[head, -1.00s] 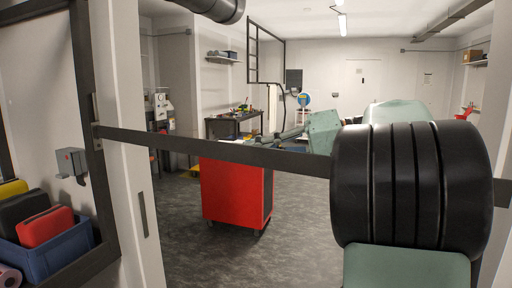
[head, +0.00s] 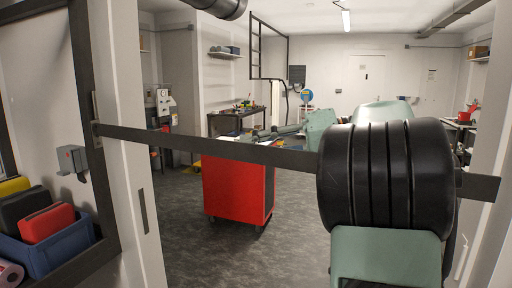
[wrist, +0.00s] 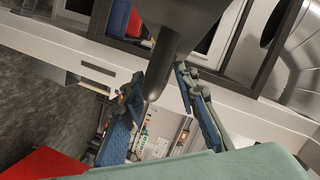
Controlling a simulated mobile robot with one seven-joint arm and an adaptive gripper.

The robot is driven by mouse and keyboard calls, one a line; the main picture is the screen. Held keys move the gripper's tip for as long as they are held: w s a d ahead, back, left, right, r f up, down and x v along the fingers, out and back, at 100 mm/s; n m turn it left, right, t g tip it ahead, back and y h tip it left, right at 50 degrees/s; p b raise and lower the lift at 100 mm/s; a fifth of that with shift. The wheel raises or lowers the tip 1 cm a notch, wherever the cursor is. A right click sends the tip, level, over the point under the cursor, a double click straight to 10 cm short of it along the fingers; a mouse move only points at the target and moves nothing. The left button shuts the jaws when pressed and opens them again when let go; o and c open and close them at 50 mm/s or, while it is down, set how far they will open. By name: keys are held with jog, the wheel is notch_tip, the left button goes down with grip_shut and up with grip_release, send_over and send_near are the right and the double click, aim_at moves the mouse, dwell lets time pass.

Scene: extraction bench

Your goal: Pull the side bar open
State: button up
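The side bar (head: 225,149) is a dark flat bar across the opening in the head view. Its left end meets a bracket on the left frame, and its right end shows past my arm. My black ridged arm joint hides part of it.
A red cart (head: 238,190) stands on the floor beyond the bar. White posts (head: 128,190) flank the opening. A blue bin (head: 55,243) with red and black items is at lower left. A workbench (head: 237,121) stands farther back. Grey floor lies around the cart.

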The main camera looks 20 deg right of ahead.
jog(key=shift+d, duration=0.15)
jog(key=v, duration=1.1)
jog(key=shift+s+d, duration=0.25)
jog(key=shift+d, duration=0.05)
jog(key=shift+r, duration=0.15)
dwell(0.5)
